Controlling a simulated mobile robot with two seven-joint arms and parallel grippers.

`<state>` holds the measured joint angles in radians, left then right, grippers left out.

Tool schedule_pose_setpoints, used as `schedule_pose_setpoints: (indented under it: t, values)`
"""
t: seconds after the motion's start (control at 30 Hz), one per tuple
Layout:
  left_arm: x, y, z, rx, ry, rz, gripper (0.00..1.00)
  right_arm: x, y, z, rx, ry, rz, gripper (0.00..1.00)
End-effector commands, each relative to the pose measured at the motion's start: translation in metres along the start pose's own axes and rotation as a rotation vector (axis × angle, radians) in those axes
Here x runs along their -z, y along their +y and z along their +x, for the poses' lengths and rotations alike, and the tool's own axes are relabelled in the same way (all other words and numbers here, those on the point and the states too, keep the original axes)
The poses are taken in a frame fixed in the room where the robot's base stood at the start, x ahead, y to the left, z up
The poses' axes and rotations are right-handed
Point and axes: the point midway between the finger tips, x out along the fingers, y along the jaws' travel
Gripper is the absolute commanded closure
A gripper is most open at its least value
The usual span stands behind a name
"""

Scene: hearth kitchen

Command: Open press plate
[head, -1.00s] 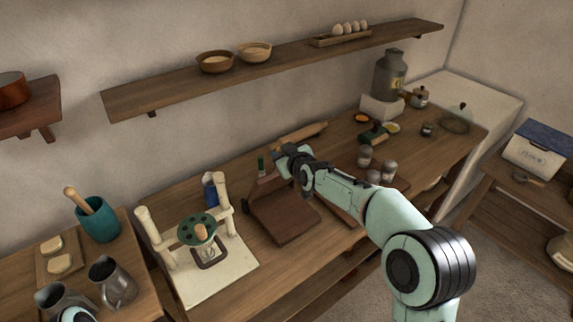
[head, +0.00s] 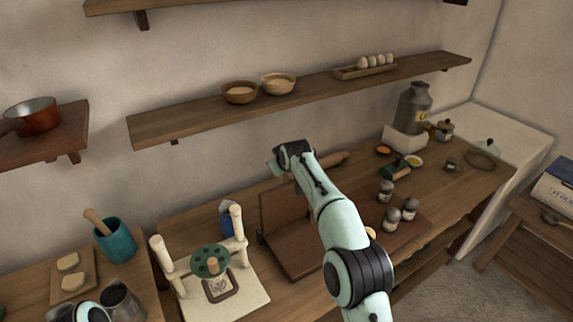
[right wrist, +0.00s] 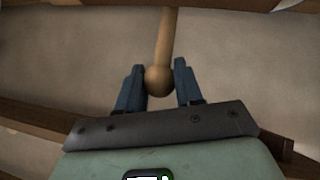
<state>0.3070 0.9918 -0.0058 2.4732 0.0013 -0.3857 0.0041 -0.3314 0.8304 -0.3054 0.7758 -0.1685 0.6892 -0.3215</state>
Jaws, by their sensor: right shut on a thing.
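The wooden press stands on the long counter in the head view. Its hinged plate (head: 285,212) stands about upright at the back of the flat base (head: 303,258). My right gripper (head: 277,160) is at the top of the plate, and my right arm covers part of the press. In the right wrist view my gripper (right wrist: 159,72) is shut on a wooden handle with a round knob (right wrist: 159,82), a dark finger on each side. How the handle joins the plate is hidden.
A stand with a green disc (head: 210,260) is left of the press. Several jars (head: 392,215) stand on a board to the right. A shelf (head: 310,97) with bowls (head: 240,92) runs along the wall above.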

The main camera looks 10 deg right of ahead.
Motion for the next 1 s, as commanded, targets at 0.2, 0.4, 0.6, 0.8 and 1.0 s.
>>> schedule_pose_setpoints:
  t: [0.2,0.4,0.6,0.8,1.0]
  values:
    - [0.0006,0.0003,-0.0005,0.0,0.001,0.0,0.57,0.0022,-0.0058,0.0055,0.006,-0.03,-0.006,1.0]
    - [0.0007,0.0003,-0.0005,0.0,0.001,0.0,0.57,0.0027,-0.0072,0.0065,0.008,-0.04,-0.007,1.0]
    - [0.0007,0.0003,-0.0005,0.0,0.001,0.0,0.57,0.0022,-0.0074,0.0069,0.009,-0.042,-0.007,1.0]
    - [0.0007,0.0003,-0.0005,0.0,0.001,0.0,0.57,0.0017,-0.0076,0.0072,0.009,-0.043,-0.007,0.48]
    - [0.0008,0.0004,-0.0005,0.0,0.001,0.0,0.57,0.0029,-0.007,0.0063,0.008,-0.039,-0.007,0.42]
